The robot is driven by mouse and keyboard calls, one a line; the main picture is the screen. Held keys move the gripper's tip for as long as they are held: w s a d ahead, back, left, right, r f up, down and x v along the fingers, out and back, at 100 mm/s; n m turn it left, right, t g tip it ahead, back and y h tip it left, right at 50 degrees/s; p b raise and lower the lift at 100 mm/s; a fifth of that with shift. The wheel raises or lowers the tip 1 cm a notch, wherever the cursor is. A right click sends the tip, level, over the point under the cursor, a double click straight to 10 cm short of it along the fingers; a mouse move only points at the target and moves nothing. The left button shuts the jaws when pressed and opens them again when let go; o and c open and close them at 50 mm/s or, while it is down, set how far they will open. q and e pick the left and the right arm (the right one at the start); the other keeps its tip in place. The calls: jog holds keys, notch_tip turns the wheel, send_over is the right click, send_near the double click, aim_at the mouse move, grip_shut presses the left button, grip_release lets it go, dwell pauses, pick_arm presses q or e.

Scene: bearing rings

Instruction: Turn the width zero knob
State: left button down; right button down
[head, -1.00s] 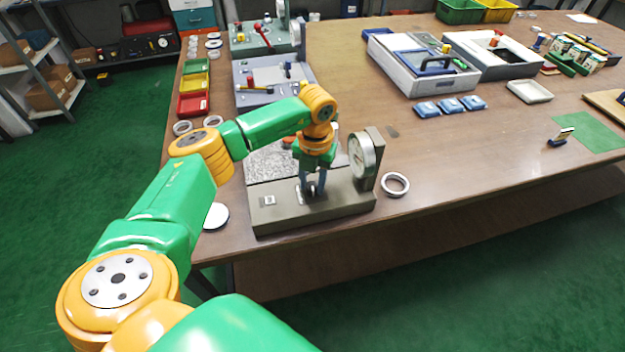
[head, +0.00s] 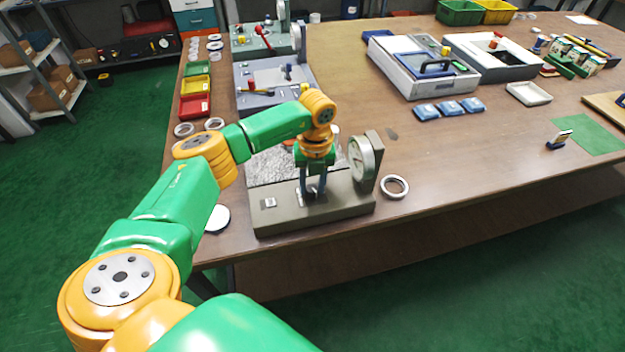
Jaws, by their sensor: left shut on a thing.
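The width gauge (head: 285,215) is a grey-olive stand with a round dial (head: 361,160) on an upright at its right end, at the table's front edge. My left gripper (head: 313,194) points down over the middle of the stand's base, left of the dial. Its fingers are shut on a small part there, which I take to be the knob; the fingers hide most of it. A small plate with a light label (head: 269,202) is on the base left of the gripper. My right gripper is not in view.
A bearing ring (head: 395,186) lies right of the gauge, and a round white-topped disc (head: 217,218) lies at its left. A blue-grey device (head: 262,96) and red bin (head: 194,106) stand behind. The table right of the ring is mostly clear.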

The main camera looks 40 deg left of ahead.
aim_at(313, 186)
pick_arm(q)
jog(key=c, duration=0.5)
grip_release()
jog(key=shift+w+a, duration=0.1)
notch_tip(313, 186, up, 7)
jog(key=shift+r+b, duration=0.1)
jog(key=shift+b, duration=0.6)
